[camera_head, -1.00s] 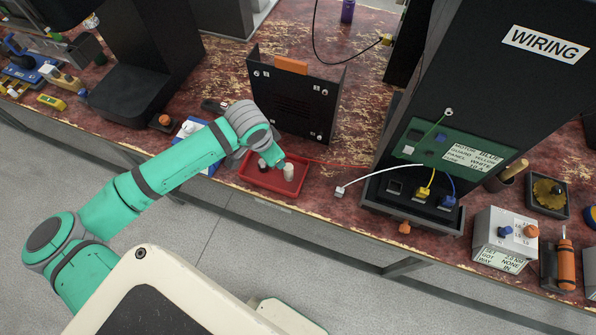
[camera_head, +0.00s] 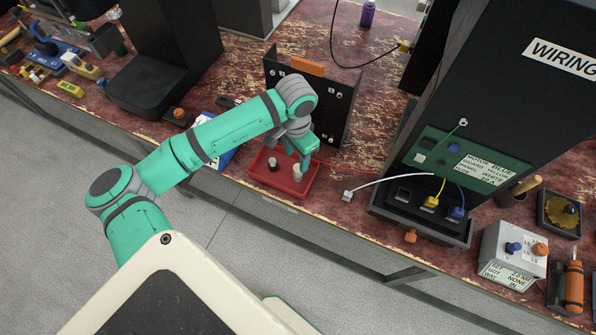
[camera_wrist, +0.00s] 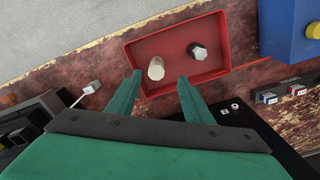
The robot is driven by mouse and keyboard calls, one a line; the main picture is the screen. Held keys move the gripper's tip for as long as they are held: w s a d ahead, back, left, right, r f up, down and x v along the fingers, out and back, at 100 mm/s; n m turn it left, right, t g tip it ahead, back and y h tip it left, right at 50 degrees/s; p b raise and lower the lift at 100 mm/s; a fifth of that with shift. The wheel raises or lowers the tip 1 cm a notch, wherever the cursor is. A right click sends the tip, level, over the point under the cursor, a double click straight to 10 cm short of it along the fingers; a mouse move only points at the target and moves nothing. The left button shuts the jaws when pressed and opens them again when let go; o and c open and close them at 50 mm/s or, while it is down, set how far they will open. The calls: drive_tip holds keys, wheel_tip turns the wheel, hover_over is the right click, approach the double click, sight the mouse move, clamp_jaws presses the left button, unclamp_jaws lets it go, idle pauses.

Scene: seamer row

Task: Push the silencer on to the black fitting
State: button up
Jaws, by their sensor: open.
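A red tray (camera_head: 262,185) sits near the table's front edge; it also shows in the wrist view (camera_wrist: 215,75). In it stands a cream-white cylinder, which looks like the silencer (camera_head: 297,174); it also shows in the wrist view (camera_wrist: 156,69). Beside it stands a dark piece with a pale grey hexagonal top (camera_head: 272,165), also in the wrist view (camera_wrist: 198,51). I cannot tell whether this is the black fitting. My gripper (camera_wrist: 160,77) is open and points down above the tray, its fingertips to either side of the white cylinder. Contact cannot be told.
A black upright panel (camera_head: 310,100) with small pale fittings and an orange top piece stands just behind the tray. A blue box (camera_head: 228,157) is to its left. To the right, a white-ended cable (camera_head: 347,196) lies before the black wiring cabinet (camera_head: 480,100).

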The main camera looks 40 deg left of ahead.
sight(296, 166)
wheel_tip(296, 166, down, 3)
drive_tip(key=shift+f, duration=0.2)
drive_tip(key=shift+s+d+f, duration=0.1)
drive_tip(key=shift+d+f, duration=0.05)
drive_tip(key=shift+f, duration=1.15)
drive_tip(key=shift+s+d+f, duration=0.1)
drive_tip(key=shift+d+f, duration=0.05)
drive_tip(key=shift+f, duration=1.15)
drive_tip(key=shift+c, duration=0.5)
drive_tip(key=shift+w, duration=0.1)
drive_tip(key=c, duration=1)
